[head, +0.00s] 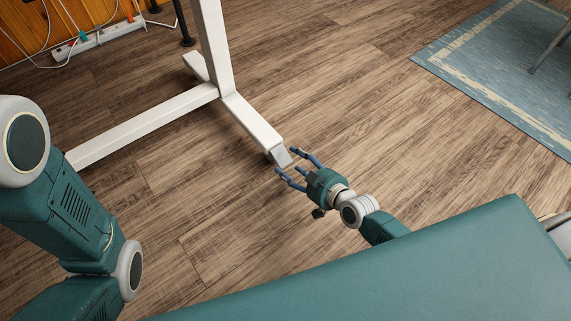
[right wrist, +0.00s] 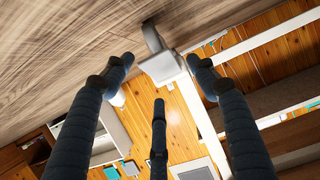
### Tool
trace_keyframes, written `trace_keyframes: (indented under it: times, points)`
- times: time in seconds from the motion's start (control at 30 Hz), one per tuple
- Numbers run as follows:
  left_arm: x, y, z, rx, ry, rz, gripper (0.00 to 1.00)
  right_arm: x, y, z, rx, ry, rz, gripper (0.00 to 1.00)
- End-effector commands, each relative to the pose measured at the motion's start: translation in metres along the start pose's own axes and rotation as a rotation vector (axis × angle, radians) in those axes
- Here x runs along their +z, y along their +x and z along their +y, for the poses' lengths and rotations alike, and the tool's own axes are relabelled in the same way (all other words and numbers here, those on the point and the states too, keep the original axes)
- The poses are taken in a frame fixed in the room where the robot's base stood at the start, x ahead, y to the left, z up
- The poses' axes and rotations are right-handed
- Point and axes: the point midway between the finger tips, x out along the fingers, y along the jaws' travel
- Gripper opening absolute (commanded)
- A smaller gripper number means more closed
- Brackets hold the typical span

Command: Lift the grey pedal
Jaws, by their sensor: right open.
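The grey pedal (head: 279,155) is a small light-grey plate at the near end of the white foot of a stand. In the right wrist view the pedal (right wrist: 161,67) shows as a pale block with a grey arm (right wrist: 153,38) on it, framed between the fingertips. My right gripper (head: 285,161) is open, its dark blue fingers reaching toward the pedal from the lower right. Whether a finger touches the pedal cannot be told. My left arm stands at the left of the head view, but its gripper is not in view.
The white stand (head: 213,45) has long floor bars (head: 145,126). A power strip (head: 100,38) with cables lies along the wooden wall at upper left. A blue rug (head: 500,80) lies at upper right. The wooden floor around my right gripper is clear.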

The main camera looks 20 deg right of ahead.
Motion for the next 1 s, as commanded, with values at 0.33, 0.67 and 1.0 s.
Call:
trace_keyframes:
  times: [0.33,0.67,1.0]
  points:
    - [-0.013,-0.016,0.006,0.006,0.002,0.015,0.58,0.001,0.041,0.0,0.0,0.001,0.0,0.58]
    - [-0.013,-0.016,0.006,0.006,0.002,0.016,0.58,0.0,0.042,0.0,0.0,0.0,-0.001,0.5]
    - [-0.013,-0.016,0.006,0.007,0.002,0.017,0.58,0.0,0.042,0.0,-0.001,0.0,0.0,0.0]
